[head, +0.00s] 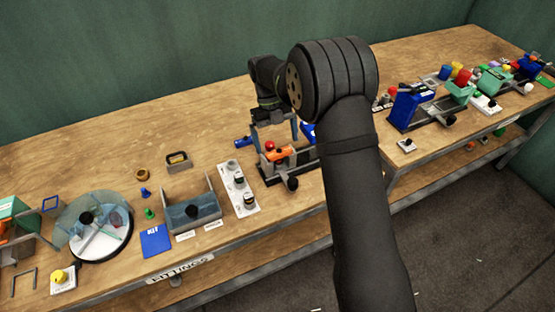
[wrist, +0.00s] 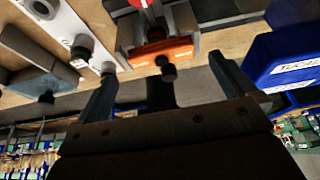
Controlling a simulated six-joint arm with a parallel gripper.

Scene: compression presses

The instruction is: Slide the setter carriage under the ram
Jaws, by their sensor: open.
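The press (head: 273,167) is a grey frame at mid-bench with an orange block (head: 281,155), which I take for the setter carriage. In the wrist view the orange carriage (wrist: 160,53) has a black knob (wrist: 168,73) at its front. A red round part (head: 269,145) shows above it in the head view. I cannot clearly make out the ram. My gripper (head: 277,140) is open above the press. In the wrist view my gripper (wrist: 162,70) has its fingers apart on either side of the knob, with no clear contact. My arm hides part of the press's right side.
A white strip with several knobs (head: 238,187) lies left of the press. A blue bin (wrist: 288,62) stands close to the right finger in the wrist view. A grey-blue fixture (head: 192,212) and a round dial (head: 95,225) stand farther left.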

